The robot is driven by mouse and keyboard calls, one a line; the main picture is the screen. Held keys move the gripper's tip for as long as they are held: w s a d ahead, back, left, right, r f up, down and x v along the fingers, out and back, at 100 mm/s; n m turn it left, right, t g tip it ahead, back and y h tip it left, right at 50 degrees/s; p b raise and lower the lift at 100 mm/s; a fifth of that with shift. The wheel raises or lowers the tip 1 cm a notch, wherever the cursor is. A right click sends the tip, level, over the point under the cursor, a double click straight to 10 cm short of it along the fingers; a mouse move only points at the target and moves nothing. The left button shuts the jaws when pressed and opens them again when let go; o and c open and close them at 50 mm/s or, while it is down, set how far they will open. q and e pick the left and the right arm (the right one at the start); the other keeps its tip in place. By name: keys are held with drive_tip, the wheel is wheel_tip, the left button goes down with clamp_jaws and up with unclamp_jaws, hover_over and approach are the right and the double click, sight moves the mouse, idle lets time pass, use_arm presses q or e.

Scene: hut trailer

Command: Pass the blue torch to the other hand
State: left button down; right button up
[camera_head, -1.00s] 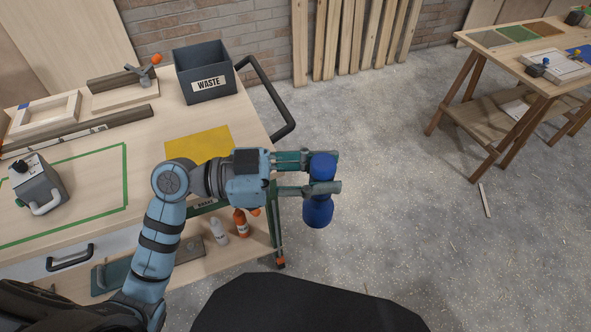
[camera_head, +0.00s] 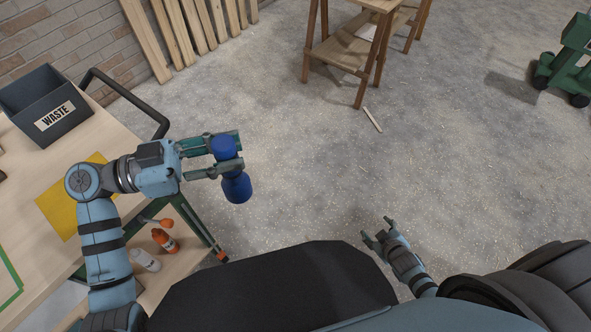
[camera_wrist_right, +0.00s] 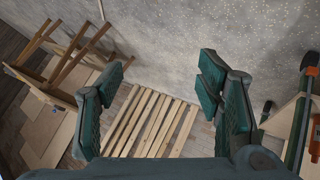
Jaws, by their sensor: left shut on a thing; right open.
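The blue torch (camera_head: 235,186) is held by my left gripper (camera_head: 226,156) in the head view, out past the right edge of the workbench. The gripper's two fingers are shut around its upper part, and its wider lower end hangs below them, tilted a little. My right gripper (camera_head: 377,235) is low over the floor at the lower right, open and empty, well apart from the torch. In the right wrist view its two fingers (camera_wrist_right: 165,95) stand wide apart with nothing between them. The torch does not show in the right wrist view.
A wooden trestle table (camera_head: 345,52) stands far off. Floor between my grippers is clear.

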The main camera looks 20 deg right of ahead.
drive_tip(key=w+a+r+n+t+y, duration=0.15)
drive_tip(key=w+r+n+t, duration=0.35)
drive_tip(key=w+r, duration=0.6)
drive_tip(key=w+a+r+n+t+y, duration=0.1)
drive_tip(key=a+r+n+y, duration=0.25)
drive_tip(key=r, duration=0.35)
drive_tip(key=w+a+r+n+t+y, duration=0.2)
drive_tip(key=r+n, duration=0.3)
drive_tip(key=r, duration=0.1)
drive_tip(key=w+a+r+n+t+y, duration=0.1)
drive_tip(key=a+r+n+y, duration=0.2)
drive_tip(key=r, duration=0.4)
drive_tip(key=s+a+r+n+g+y, duration=0.4)
drive_tip(key=a+r+n+y, duration=0.45)
drive_tip(key=n, duration=0.65)
use_arm(q)
drive_tip(key=shift+s+a, duration=0.1)
use_arm(e)
drive_tip(key=n+g, duration=0.9)
drive_tip(key=n, duration=0.5)
approach(241, 175)
drive_tip(key=shift+y, duration=0.35)
drive_tip(key=x, duration=1.2)
drive_tip(key=shift+w+f, duration=0.1)
drive_tip(key=shift+f, duration=0.2)
